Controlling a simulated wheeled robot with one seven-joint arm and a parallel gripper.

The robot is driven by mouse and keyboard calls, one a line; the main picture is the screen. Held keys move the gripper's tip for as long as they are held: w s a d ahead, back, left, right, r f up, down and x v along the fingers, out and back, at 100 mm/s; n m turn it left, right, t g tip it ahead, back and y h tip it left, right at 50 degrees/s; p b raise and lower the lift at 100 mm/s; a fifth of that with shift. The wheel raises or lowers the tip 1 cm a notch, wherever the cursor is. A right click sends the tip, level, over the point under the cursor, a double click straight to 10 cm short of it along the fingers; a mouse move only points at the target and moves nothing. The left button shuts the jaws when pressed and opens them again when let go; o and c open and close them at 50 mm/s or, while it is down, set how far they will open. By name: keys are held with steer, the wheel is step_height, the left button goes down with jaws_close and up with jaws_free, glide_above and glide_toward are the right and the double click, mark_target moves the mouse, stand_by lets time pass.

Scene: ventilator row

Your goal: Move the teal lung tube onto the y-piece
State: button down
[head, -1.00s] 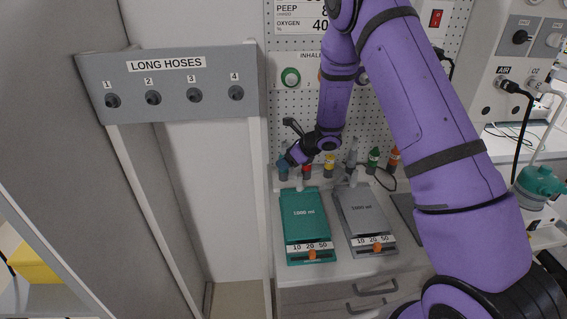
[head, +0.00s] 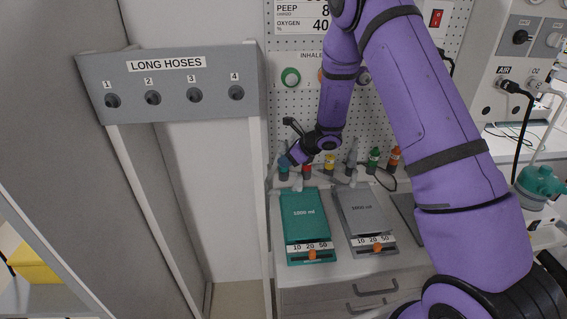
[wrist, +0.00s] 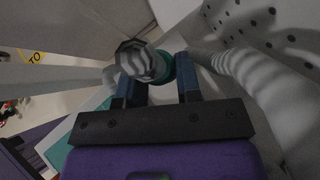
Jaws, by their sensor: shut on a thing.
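My gripper (wrist: 162,90) is shut on the teal cuff (wrist: 168,66) of a pale ribbed tube, seen between the fingers in the wrist view. In the head view my gripper (head: 286,164) is low at the left end of the coloured row, with the teal cuff (head: 283,174) just below it. The teal test lung (head: 304,212), marked 1000 ml, lies flat on the counter in front. A grey ribbed piece with a dark angular rim (wrist: 138,60) shows beside the cuff; I cannot tell whether they touch. I cannot clearly make out the y-piece.
A grey lung (head: 364,212) lies right of the teal one. Yellow (head: 329,163), green (head: 374,158) and orange (head: 393,157) pieces stand behind, before a pegboard. The hose rack (head: 170,85) and its white post stand close on the left. Another pale ribbed tube (wrist: 255,80) runs along the right of the wrist view.

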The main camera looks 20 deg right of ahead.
steer(key=shift+r, duration=0.2)
steer(key=shift+r, duration=2.3)
